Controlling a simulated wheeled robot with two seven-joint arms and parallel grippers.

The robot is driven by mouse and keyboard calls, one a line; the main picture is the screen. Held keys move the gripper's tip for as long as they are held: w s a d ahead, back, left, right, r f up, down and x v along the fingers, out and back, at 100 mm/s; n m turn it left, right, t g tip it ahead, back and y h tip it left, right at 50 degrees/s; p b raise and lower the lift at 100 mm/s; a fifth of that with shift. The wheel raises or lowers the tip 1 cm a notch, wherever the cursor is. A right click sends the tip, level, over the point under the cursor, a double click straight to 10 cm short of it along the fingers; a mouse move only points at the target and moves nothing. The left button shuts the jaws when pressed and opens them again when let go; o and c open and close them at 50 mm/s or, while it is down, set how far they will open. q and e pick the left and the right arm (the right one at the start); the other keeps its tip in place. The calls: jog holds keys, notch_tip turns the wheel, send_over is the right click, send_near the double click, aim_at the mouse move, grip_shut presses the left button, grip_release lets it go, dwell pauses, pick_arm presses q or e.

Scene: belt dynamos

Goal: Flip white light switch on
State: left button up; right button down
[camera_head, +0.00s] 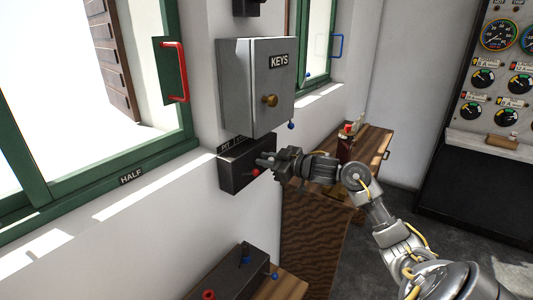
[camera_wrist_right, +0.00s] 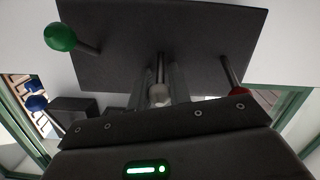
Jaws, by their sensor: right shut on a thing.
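A dark switch box (camera_head: 232,180) with a partly hidden label starting "PIT" is on the white wall below the KEYS cabinet. In the right wrist view the box (camera_wrist_right: 200,40) carries a row of levers. The white switch (camera_wrist_right: 158,94) is the middle one, between my right gripper's fingers. The green-knobbed lever (camera_wrist_right: 61,37) and the red-knobbed lever (camera_wrist_right: 238,92) are on either side of it. My right gripper (camera_head: 266,161) is at the box's front, shut on the white switch, and hides part of the box. My left gripper is not in view.
The grey KEYS cabinet (camera_head: 246,90) juts out just above the box. A green window frame with a red handle (camera_head: 175,72) is at left. Another dark lever box (camera_head: 233,275) is below. A wooden bench (camera_head: 372,147) and a gauge panel (camera_head: 500,75) are at right.

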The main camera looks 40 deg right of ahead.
jog(key=c, duration=1.3)
grip_release()
jog(key=shift+s+d, duration=0.15)
jog(key=shift+s, duration=0.25)
jog(key=b+v, duration=0.3)
jog(key=v, duration=0.7)
